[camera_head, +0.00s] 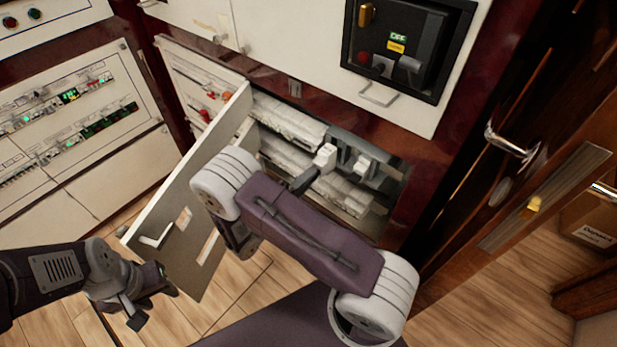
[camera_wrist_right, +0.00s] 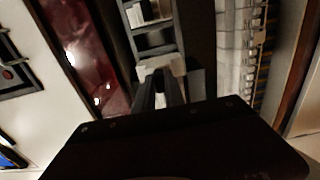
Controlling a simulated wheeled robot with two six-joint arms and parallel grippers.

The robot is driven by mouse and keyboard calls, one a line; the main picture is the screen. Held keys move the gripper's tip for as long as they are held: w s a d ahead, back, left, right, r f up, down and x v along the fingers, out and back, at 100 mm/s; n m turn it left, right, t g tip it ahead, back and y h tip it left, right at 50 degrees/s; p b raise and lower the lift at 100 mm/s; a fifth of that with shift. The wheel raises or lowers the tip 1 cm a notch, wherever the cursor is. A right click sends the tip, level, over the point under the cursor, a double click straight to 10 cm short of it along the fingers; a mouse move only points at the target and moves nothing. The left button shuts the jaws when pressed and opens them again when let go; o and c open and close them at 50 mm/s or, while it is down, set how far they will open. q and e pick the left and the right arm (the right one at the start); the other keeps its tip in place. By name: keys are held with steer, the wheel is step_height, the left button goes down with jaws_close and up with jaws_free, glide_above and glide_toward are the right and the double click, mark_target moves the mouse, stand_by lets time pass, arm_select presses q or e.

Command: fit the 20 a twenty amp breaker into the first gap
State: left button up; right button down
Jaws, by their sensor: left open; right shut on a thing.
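A white breaker (camera_head: 325,158) is held in my right gripper (camera_head: 309,176) inside the open cabinet. In the right wrist view the same breaker (camera_wrist_right: 161,66) sits between the fingertips of the gripper (camera_wrist_right: 163,88). Its rating cannot be read. Two rows of white breakers, an upper row (camera_head: 287,119) and a lower row (camera_head: 300,172), fill the cabinet's left part. The held breaker is near the right ends of these rows. I cannot tell which gap is the first. My left gripper (camera_head: 142,306) is open and empty, low at the left.
A grey slotted rack (camera_head: 343,146) stands at the cabinet's right, with another white piece (camera_head: 363,165) at it. The cabinet's open door panel (camera_head: 178,222) stands out to the left of my right arm. A black control box (camera_head: 408,45) is above.

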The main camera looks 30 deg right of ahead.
mark_target(321, 166)
steer(key=shift+d, duration=0.15)
steer(key=shift+w+d, duration=0.2)
steer(key=shift+d, duration=0.1)
steer(key=shift+x, duration=2.25)
steer(key=c, duration=1.3)
jaws_free()
steer(key=p+v, duration=0.1)
steer(key=v, duration=0.8)
